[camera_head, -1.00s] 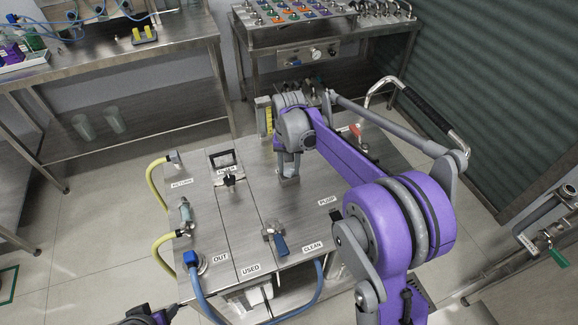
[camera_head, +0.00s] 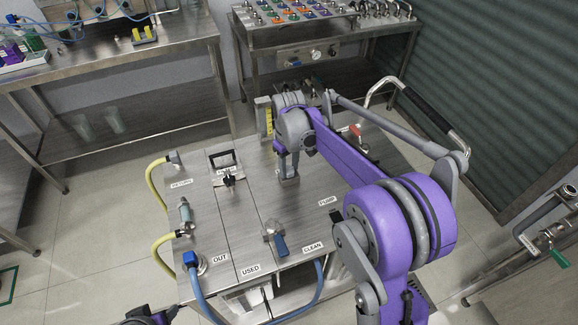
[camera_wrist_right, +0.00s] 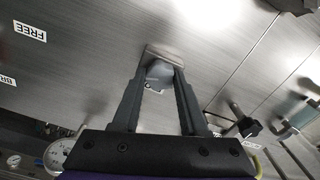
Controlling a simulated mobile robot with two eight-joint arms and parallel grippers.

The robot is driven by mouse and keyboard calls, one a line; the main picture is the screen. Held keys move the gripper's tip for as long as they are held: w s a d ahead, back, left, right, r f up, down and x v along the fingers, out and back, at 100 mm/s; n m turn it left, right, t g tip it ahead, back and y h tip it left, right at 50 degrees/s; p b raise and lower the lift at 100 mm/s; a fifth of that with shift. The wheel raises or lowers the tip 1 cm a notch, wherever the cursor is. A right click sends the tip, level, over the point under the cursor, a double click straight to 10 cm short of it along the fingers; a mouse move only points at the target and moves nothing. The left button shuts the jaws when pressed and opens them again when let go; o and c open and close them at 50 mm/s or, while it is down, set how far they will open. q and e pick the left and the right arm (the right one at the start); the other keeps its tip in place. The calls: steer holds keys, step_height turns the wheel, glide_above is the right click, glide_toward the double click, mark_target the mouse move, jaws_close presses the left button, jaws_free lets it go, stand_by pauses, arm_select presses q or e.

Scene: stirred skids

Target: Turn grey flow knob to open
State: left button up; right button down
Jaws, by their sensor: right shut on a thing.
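The grey flow knob (camera_wrist_right: 160,72) sits on the brushed metal skid top, between my right gripper's fingertips in the right wrist view. My right gripper (camera_wrist_right: 162,66) is shut on it, its two grey fingers on either side. In the head view the right gripper (camera_head: 288,172) points down at the skid top, and its fingers mostly hide the knob. A small label behind the knob is mostly covered, so its marking cannot be read. Part of my left arm (camera_head: 150,317) shows at the bottom edge; its fingers are not in view.
On the skid top (camera_head: 250,215) stand a black-handled valve (camera_head: 229,180), a blue-handled valve (camera_head: 280,243) and a blue hose fitting (camera_head: 192,260). A yellow-scaled flow tube (camera_head: 266,117) stands close behind my right gripper. A red-handled valve (camera_head: 356,130) is beyond my right forearm.

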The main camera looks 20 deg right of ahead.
steer(key=shift+n, duration=0.3)
stand_by(0.4)
steer(key=shift+c, duration=2.2)
jaws_free()
steer(key=shift+r, duration=0.15)
step_height(320, 180, up, 11)
steer(key=shift+f+p, duration=0.2)
steer(key=shift+p, duration=0.15)
